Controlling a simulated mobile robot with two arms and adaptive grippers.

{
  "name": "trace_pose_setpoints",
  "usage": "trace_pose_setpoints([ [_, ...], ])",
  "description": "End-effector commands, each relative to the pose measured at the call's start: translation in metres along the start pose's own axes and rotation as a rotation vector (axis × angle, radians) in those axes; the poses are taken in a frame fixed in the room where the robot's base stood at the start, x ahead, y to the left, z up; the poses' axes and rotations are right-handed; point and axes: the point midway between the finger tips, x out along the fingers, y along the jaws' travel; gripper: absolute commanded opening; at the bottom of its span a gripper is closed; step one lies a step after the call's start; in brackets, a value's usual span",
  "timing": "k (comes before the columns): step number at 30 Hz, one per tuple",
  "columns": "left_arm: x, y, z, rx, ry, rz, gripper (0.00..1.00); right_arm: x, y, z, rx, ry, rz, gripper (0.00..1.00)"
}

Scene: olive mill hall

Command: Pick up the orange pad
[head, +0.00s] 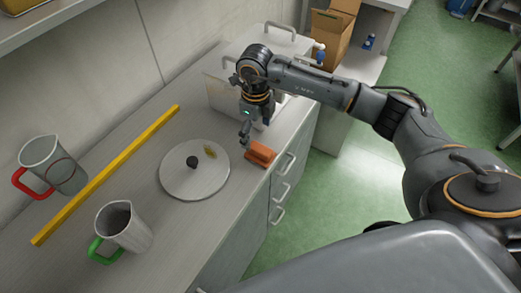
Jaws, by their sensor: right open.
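The orange pad (261,153) lies on the grey counter (225,215) close to its front edge, just right of a round pale lid. My right gripper (246,131) points down from above, behind the pad and slightly left of it in the picture. It is open and holds nothing; whether a fingertip touches the counter or the pad cannot be told. My left gripper is not in the picture.
The round lid (180,179) has a dark knob and a yellowish patch. A red-handled jug (58,165), a green-handled jug (130,231) and a long yellow bar (110,171) stand or lie further left. A cardboard box (332,38) stands at the back. Drawer handles project below the counter edge.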

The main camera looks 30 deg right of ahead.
Motion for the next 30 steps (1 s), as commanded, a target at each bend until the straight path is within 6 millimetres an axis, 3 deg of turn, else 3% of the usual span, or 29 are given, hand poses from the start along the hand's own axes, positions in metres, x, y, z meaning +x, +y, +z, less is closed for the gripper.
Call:
trace_pose_setpoints([
  [8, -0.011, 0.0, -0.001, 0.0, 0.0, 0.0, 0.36, 0.021, 0.001, -0.003, 0.0, 0.001, 0.003, 0.85],
  [13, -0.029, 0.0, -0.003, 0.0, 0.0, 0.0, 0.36, 0.044, 0.002, -0.01, 0.0, 0.004, 0.003, 0.85],
  [18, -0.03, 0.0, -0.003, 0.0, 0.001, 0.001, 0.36, 0.065, 0.001, -0.008, -0.001, 0.0, 0.002, 0.85],
  [25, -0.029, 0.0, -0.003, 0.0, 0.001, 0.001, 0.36, 0.068, 0.001, -0.008, -0.002, -0.001, 0.001, 0.85],
  [26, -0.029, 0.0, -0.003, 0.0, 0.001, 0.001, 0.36, 0.068, 0.001, -0.008, -0.001, -0.002, 0.001, 0.83],
  [30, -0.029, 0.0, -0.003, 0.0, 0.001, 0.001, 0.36, 0.067, 0.001, -0.008, -0.001, -0.002, 0.001, 0.54],
])
